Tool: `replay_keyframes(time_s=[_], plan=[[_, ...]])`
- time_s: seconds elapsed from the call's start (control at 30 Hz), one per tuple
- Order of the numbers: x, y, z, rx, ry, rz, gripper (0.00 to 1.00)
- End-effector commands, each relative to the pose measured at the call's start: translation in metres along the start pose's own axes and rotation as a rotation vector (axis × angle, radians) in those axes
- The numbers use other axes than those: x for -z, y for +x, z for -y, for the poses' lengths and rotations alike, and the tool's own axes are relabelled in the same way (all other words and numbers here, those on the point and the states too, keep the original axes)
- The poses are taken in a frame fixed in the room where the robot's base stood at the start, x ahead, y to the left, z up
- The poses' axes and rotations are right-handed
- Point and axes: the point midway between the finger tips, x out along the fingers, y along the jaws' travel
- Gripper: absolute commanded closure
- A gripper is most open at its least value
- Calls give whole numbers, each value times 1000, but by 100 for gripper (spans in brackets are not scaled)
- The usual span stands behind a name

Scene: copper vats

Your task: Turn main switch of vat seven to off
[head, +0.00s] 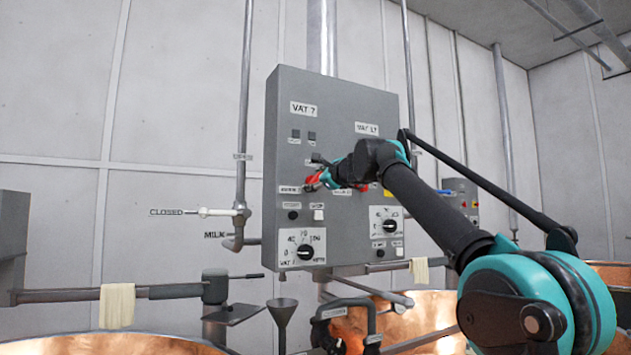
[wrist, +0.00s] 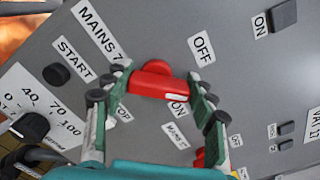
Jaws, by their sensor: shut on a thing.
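The grey control panel (head: 340,110) carries a VAT 7 label on its left half. The red main switch handle (wrist: 160,85) shows in the wrist view beside the MAINS 7 label (wrist: 97,30). An OFF label (wrist: 202,47) lies above and right of it, and an ON label (wrist: 180,109) below it. My gripper (wrist: 158,98) is shut on this handle, one finger at each end. In the head view my gripper (head: 328,174) is at the red handle (head: 312,182), partly covering it. The exact pointing of the handle is hard to tell.
A second red handle (wrist: 199,158) belongs to the neighbouring vat's half. A dial (head: 305,252) and START button (wrist: 56,74) sit below the switch. Copper vats (head: 420,310) with bars and a funnel (head: 282,312) stand in front. A milk pipe (head: 243,120) runs at left.

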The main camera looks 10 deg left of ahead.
Motion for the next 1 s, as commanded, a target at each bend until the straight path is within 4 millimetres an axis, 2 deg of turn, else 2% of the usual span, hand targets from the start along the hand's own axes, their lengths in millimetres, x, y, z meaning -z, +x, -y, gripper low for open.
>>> replay_keyframes(time_s=[0.6, 1.0], plan=[[-1, 0, -3, 0, -544, 0, 73], [-2, 0, -4, 0, -719, 0, 73]])
